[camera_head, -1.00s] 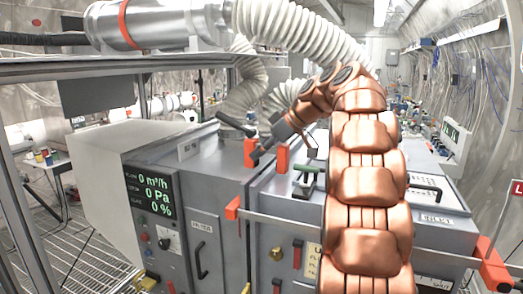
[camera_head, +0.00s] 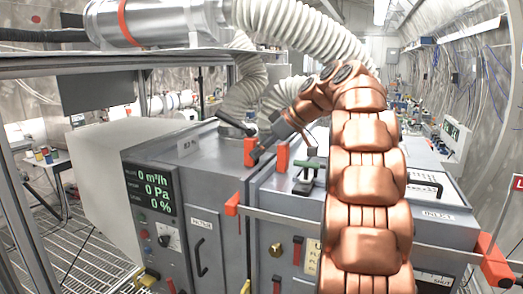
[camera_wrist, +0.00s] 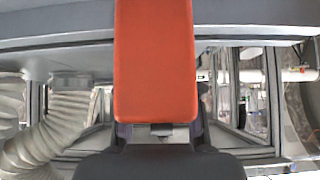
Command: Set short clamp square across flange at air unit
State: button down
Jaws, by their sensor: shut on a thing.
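The short clamp shows as two orange-red blocks in the head view, the left one (camera_head: 250,151) and the right one (camera_head: 283,157), above the air unit's top. My gripper (camera_head: 258,155) is at these blocks, its dark fingers between them. In the wrist view an orange block (camera_wrist: 155,65) of the clamp stands right in front of the dark gripper, which is shut on it. The grey air unit (camera_head: 215,165) carries a dark flange (camera_head: 236,130) under a white hose, just left of and behind the clamp. The clamp's bar and its contact with the flange cannot be made out.
A longer bar clamp (camera_head: 345,227) with orange ends crosses the front of the grey box. A green-handled latch (camera_head: 309,187) sits on the box top. White ribbed hoses (camera_head: 305,30) hang above. A lit display panel (camera_head: 153,190) is at left.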

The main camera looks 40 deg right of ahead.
aim_at(280, 143)
jog(key=c, duration=0.7)
grip_release()
jog(key=shift+f, duration=0.1)
jog(key=shift+v, duration=2.65)
jog(key=shift+s+d+r, duration=0.3)
jog(key=shift+d+r, duration=0.05)
jog(key=shift+r, duration=0.15)
jog(key=shift+s+d+r, duration=0.1)
jog(key=shift+s+r, duration=0.05)
jog(key=shift+s+r, duration=0.15)
jog(key=shift+s, duration=0.1)
